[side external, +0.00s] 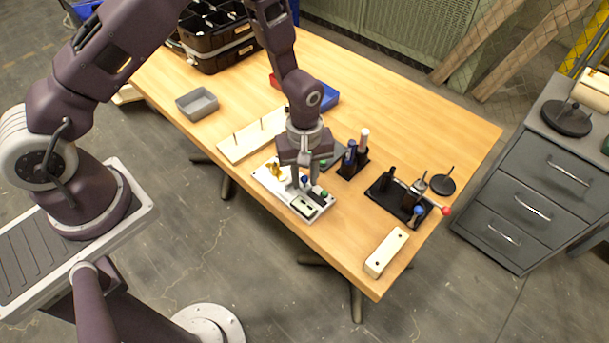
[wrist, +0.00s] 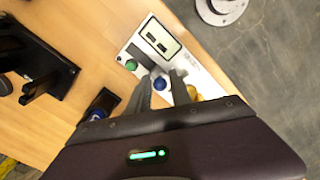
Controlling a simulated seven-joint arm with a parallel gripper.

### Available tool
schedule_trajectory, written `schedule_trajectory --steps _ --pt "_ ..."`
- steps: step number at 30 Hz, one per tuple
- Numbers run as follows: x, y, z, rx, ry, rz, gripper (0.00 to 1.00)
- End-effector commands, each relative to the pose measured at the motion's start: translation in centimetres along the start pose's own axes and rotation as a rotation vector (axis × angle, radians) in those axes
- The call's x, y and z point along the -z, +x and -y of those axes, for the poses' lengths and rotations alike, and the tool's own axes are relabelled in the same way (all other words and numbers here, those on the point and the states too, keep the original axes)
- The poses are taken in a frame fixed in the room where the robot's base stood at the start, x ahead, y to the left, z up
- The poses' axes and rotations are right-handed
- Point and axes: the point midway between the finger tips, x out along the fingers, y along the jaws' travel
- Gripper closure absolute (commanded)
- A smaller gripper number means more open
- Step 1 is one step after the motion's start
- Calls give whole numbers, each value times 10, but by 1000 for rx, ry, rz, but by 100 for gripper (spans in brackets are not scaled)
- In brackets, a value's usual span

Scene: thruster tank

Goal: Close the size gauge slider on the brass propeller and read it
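The size gauge (side external: 264,180) is a white plate near the table's front edge. It has a display panel (wrist: 160,38) with dark windows, a green knob (wrist: 131,65) and a blue knob (wrist: 161,83). I cannot tell which knob belongs to the slider. The brass propeller (side external: 276,172) lies at the gauge's left end; a bit of it shows beside a finger in the wrist view (wrist: 193,93). My gripper (side external: 298,186) points down over the gauge. Its fingers (wrist: 162,77) are apart, with the blue knob between them. Contact with the knob cannot be told. The display's reading is too small to make out.
A dark holder (side external: 352,165) with upright pieces stands right of the gauge. A black fixture (side external: 398,198) with a red-tipped lever is further right. A white block (side external: 386,251) lies at the front corner. A pegged cream board (side external: 240,141) and grey tray (side external: 197,103) lie left.

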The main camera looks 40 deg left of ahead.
Motion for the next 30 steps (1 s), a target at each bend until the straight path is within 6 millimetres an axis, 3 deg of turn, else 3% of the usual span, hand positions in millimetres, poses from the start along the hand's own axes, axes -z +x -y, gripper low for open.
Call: schedule_trajectory --steps 2,6,30 --pt "0 0 0 0 0 0 75" --pt "0 0 0 0 0 0 100" --pt "0 -1 0 -1 1 0 100"
